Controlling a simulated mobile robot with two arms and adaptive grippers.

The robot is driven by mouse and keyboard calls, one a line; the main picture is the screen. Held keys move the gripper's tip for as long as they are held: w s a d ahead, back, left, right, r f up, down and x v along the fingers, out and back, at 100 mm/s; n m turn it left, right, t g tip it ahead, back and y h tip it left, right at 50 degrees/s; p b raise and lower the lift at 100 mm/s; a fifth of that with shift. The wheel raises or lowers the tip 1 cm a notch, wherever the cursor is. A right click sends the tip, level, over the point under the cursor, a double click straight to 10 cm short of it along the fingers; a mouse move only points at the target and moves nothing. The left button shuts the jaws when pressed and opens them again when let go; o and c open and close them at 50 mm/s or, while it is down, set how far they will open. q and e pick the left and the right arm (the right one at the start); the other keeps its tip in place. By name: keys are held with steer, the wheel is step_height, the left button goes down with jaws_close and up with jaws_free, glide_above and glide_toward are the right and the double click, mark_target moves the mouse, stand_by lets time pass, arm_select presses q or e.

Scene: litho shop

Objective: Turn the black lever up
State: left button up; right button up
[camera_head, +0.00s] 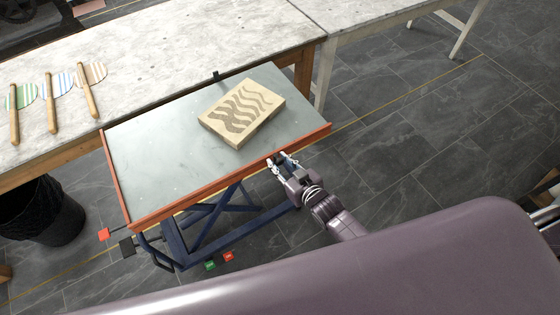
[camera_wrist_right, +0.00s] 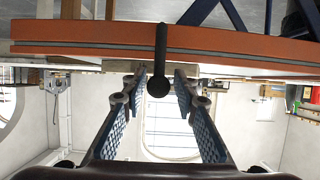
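The black lever (camera_wrist_right: 159,60) shows in the wrist view as a short rod with a round knob, set against the orange edge of the lift table (camera_head: 225,179). In that picture the rod crosses the edge and its knob end points down. My right gripper (camera_wrist_right: 160,88) is open, with one blue-padded finger on each side of the knob and a gap to both. In the head view my right gripper (camera_head: 281,163) is at the table's near orange edge, and a small dark part of the lever (camera_head: 277,158) shows there, partly hidden by the fingers. My left gripper is not in view.
A long bench (camera_head: 150,65) with several wooden-handled fans (camera_head: 52,105) stands behind. A black bin (camera_head: 60,215) is at the left. Floor at the right is clear.

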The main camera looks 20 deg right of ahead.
steer(key=shift+o, duration=0.6)
steer(key=v, duration=1.2)
steer(key=shift+f, duration=0.1)
